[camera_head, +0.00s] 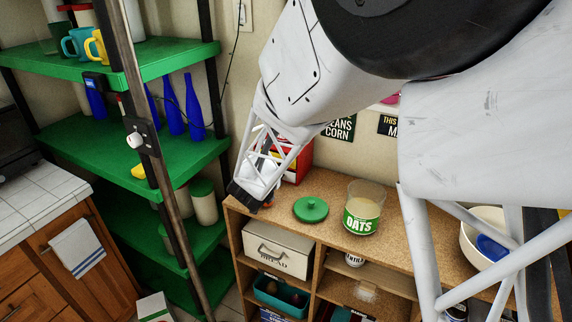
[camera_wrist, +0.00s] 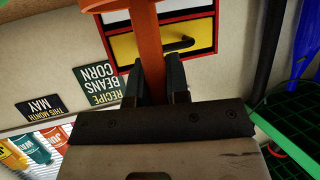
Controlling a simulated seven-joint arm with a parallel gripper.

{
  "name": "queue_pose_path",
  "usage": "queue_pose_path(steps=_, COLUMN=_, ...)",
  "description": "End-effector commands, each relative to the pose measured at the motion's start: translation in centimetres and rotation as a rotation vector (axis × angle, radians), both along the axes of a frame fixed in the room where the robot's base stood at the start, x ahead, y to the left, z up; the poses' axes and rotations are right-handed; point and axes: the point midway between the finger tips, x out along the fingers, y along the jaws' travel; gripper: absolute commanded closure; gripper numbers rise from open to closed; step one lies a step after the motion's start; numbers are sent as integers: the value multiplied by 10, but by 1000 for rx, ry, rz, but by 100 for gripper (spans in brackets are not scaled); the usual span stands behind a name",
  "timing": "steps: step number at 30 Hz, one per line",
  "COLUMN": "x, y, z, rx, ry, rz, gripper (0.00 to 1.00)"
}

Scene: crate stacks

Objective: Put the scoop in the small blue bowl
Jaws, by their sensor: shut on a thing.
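In the wrist view an orange scoop (camera_wrist: 151,50) is held by its handle between the two dark fingers of my gripper (camera_wrist: 156,78). Its upper part runs off the top edge of that view. In the head view my gripper (camera_head: 244,194) is over the left end of the wooden shelf unit, and the scoop is mostly hidden there. A small blue bowl (camera_head: 492,248) shows partly inside a larger cream bowl (camera_head: 468,243) at the right. My arm's struts cover part of both bowls.
An open oats jar (camera_head: 363,212) and a green lid (camera_head: 311,209) stand on the wooden top (camera_head: 410,241) between my gripper and the bowls. A red and yellow drawer box (camera_head: 300,165) is behind my gripper. Green shelves (camera_head: 180,155) stand at the left.

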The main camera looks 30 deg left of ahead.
Motion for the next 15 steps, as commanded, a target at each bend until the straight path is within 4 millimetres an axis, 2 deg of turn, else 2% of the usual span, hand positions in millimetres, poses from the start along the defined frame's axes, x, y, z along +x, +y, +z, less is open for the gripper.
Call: queue_pose_path(steps=15, x=0, y=0, z=-7, rx=2, ry=0, rz=-1, gripper=100)
